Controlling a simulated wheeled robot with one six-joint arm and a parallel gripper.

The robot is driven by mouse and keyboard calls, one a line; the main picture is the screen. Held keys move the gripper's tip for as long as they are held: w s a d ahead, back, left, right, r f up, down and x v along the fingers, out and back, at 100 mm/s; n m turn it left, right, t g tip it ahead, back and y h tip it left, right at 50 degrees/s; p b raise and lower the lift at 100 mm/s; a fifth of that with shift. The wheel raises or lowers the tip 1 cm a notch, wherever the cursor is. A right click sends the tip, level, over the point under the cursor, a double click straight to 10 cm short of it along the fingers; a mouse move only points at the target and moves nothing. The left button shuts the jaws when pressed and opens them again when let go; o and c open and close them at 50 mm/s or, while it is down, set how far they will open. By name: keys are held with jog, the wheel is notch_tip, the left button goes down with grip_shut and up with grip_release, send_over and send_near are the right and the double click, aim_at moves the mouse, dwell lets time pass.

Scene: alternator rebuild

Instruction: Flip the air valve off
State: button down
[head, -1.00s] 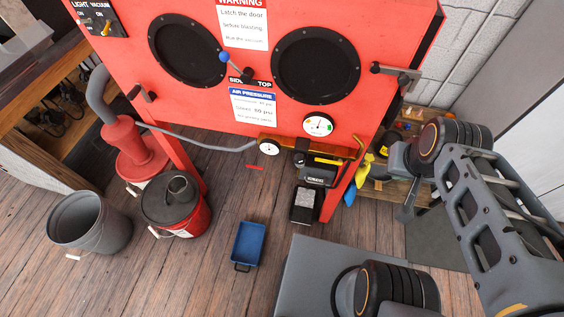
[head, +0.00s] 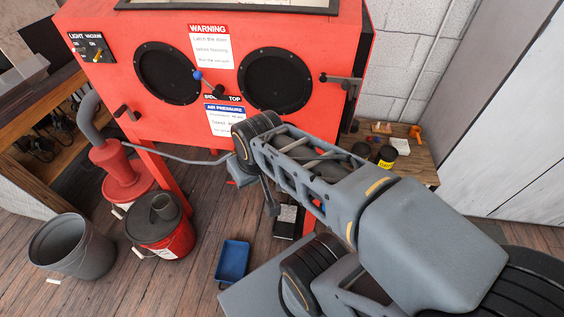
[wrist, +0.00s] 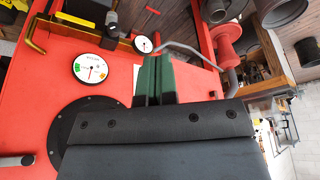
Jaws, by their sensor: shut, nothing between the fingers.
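The air valve with a yellow lever (wrist: 75,20) shows at the upper left of the wrist view, by a brass pipe (wrist: 38,22) on the red cabinet's lower edge. My gripper (wrist: 154,62) has dark green fingers, shut together and empty, in front of the cabinet face. The lever is up and left of the fingertips in that view, clearly apart from them. A small round gauge (wrist: 143,44) and a larger gauge (wrist: 90,69) lie between lever and gripper in the picture. In the head view my arm hides the valve and both gauges.
The red cabinet (head: 108,85) has glove ports and a blue-knobbed lever (head: 197,75). A grey hose (head: 170,155) runs below its face. Red bucket (head: 170,232), grey bucket (head: 72,248) and blue tray (head: 232,262) stand on the floor. A wooden shelf (head: 420,166) is at right.

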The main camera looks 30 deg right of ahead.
jog(key=shift+d, duration=0.1)
jog(key=w+d+f+n+b, duration=0.3)
jog(key=d, duration=0.4)
jog(key=w+d+f+n+g+y+b, duration=0.1)
jog(key=w+d+f+n+b, duration=0.2)
jog(key=d, duration=0.5)
jog(key=w+d+f+n+y+b, duration=0.1)
jog(key=w+d+f+n+b, duration=0.2)
jog(key=d, duration=0.5)
jog(key=shift+w+d+f+b, duration=0.25)
jog(key=shift+w+f+b, duration=0.25)
jog(key=shift+f+b, duration=0.35)
jog(key=shift+f, duration=0.2)
jog(key=shift+g, duration=0.3)
jog(key=x, duration=0.9)
jog(key=shift+w+a+f, duration=0.15)
jog(key=shift+a+f, duration=0.1)
jog(key=shift+f, duration=0.1)
